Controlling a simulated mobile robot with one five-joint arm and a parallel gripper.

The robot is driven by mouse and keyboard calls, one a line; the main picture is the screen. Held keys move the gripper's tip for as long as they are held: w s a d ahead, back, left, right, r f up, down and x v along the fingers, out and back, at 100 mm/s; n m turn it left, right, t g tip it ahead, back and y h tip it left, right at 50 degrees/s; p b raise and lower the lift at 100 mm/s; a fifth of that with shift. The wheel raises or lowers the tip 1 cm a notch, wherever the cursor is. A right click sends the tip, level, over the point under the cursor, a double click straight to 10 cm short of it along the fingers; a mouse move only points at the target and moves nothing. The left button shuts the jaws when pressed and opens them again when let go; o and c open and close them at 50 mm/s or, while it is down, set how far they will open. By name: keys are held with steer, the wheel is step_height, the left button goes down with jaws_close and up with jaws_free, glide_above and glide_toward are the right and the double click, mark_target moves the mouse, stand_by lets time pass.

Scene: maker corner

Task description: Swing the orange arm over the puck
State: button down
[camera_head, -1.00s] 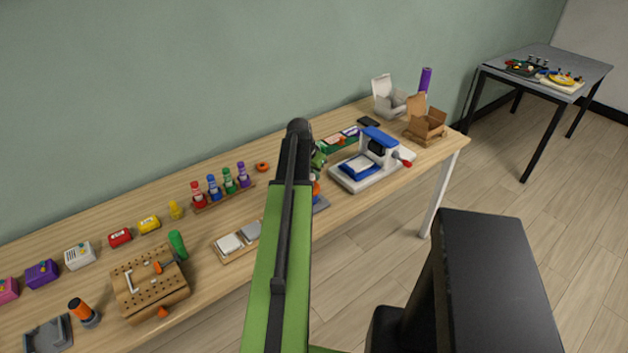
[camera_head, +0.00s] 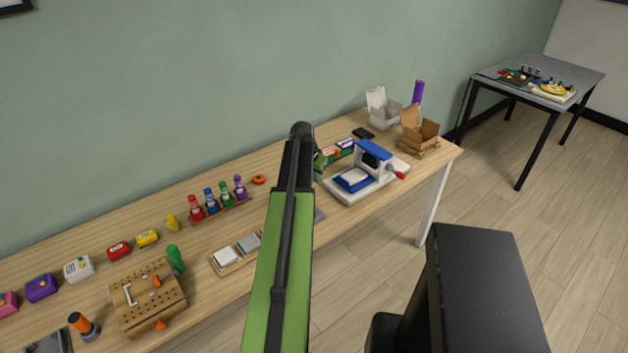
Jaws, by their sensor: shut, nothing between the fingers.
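My arm rises through the middle of the view and hides part of the bench behind it. My gripper is not in view. A small grey-blue base (camera_head: 319,215) shows at the right edge of my arm, on the bench's front side; the rest of it is hidden. I cannot make out the orange arm or the puck for sure; they may be behind my arm. A small orange ring (camera_head: 258,179) lies on the bench left of my arm.
The wooden bench (camera_head: 75,237) runs along the wall. A blue and white press (camera_head: 368,176) stands right of my arm. Left are several coloured bottles (camera_head: 211,201), a tray with pale tiles (camera_head: 226,257) and a pegged wooden box (camera_head: 147,296). A grey table (camera_head: 524,62) stands far right.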

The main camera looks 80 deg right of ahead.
steer(key=p+v, duration=0.4)
steer(key=v, duration=0.2)
steer(key=shift+w+r, duration=0.3)
steer(key=shift+w, duration=0.15)
